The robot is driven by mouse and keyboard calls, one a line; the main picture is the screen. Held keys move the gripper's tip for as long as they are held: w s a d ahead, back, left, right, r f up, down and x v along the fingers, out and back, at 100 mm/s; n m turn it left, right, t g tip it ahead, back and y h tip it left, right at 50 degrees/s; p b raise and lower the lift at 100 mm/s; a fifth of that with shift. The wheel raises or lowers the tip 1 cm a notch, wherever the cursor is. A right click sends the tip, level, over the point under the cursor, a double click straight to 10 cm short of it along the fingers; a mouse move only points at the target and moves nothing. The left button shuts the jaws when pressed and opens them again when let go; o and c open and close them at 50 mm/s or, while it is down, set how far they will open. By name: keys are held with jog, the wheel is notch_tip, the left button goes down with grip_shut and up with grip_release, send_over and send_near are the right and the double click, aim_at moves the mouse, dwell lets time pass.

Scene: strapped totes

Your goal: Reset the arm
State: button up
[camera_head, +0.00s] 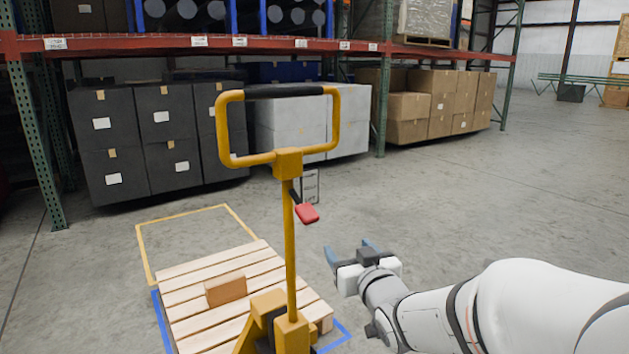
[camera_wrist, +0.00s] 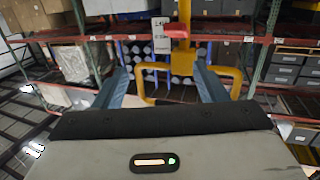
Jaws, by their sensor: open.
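My gripper (camera_head: 349,249) is at the lower middle of the head view, to the right of the yellow pallet jack. Its two blue fingers stand apart with nothing between them. My white arm reaches in from the lower right. The wrist view shows the same open gripper (camera_wrist: 160,82), with a blue finger on each side. That view looks upside down. The yellow handle of the pallet jack (camera_head: 290,240) stands upright in the middle of the head view. It also shows beyond the fingers in the wrist view (camera_wrist: 181,62).
A wooden pallet (camera_head: 262,262) with one brown carton (camera_head: 226,289) lies at the jack's base. A yellow floor outline (camera_head: 180,216) is behind it. Racks (camera_head: 270,46) with dark, grey and brown boxes line the back. The floor to the right is clear.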

jog(key=s+d+r+m+g+h+p, duration=0.3)
jog(key=s+d+r+g+h+p, duration=0.35)
jog(key=p, duration=0.65)
jog(key=s+r+g+y+p, duration=0.1)
jog(key=s+r+g+p, duration=0.2)
jog(key=s, duration=0.5)
jog(key=s+d+r+g+p, duration=0.1)
jog(key=s+r+g+p, duration=0.2)
jog(key=s, duration=0.6)
jog(key=shift+d+r+g+y+p, duration=0.15)
jog(key=shift+d+g+y+p, duration=0.15)
jog(key=shift+g+p, duration=0.75)
jog(key=shift+c, duration=0.5)
